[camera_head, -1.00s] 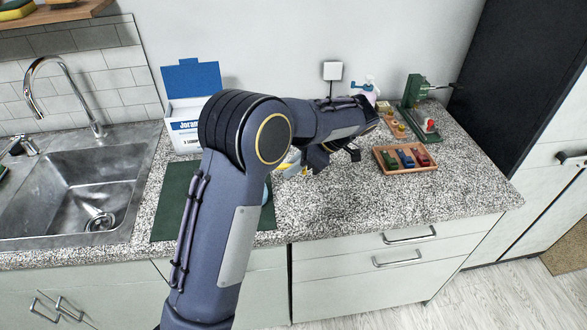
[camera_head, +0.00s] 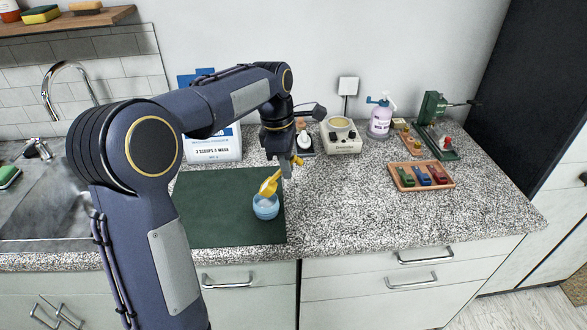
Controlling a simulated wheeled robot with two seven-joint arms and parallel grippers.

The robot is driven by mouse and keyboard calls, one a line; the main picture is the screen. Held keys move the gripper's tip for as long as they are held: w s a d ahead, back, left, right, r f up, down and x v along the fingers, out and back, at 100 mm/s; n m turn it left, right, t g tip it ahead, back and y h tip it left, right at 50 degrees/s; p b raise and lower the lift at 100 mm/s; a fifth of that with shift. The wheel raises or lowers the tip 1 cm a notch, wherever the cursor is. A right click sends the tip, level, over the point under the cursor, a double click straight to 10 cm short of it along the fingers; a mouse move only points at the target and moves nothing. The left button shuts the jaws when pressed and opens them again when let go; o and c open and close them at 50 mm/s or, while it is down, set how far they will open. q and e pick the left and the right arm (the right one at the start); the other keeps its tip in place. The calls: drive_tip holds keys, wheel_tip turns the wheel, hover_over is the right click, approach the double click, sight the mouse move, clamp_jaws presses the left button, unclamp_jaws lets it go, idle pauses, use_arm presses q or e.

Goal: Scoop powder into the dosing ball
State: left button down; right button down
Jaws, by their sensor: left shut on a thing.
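The dosing ball (camera_head: 265,208), a light blue cup-like ball, stands on the dark green mat (camera_head: 220,220). My left gripper (camera_head: 290,165) is shut on a yellow scoop (camera_head: 270,184), just above and right of the ball. The scoop slants down to the left, its lower end over or at the ball's mouth; I cannot tell whether they touch. Any powder in the scoop or ball is too small to see. The white powder box (camera_head: 213,152) with its blue lid raised stands behind the mat, partly hidden by my left arm. My right gripper is not in view.
Behind and right stand a beige device (camera_head: 341,138), a white pump bottle (camera_head: 380,120) and a green press (camera_head: 435,128). A wooden tray (camera_head: 422,176) holds coloured pieces. The sink is at the left.

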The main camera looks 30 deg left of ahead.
use_arm(q)
drive_tip(key=shift+s+a+r+t+h, duration=0.15)
drive_tip(key=shift+a+r+t+h, duration=0.1)
drive_tip(key=shift+a+h, duration=0.3)
drive_tip(key=shift+s+a+r+t+h, duration=0.2)
drive_tip(key=shift+a+h, duration=0.15)
drive_tip(key=shift+h, duration=0.35)
drive_tip(key=shift+s+a+r+t+h, duration=0.15)
drive_tip(key=shift+a+r+h, duration=0.1)
drive_tip(key=shift+a+h, duration=0.3)
drive_tip(key=shift+d, duration=0.1)
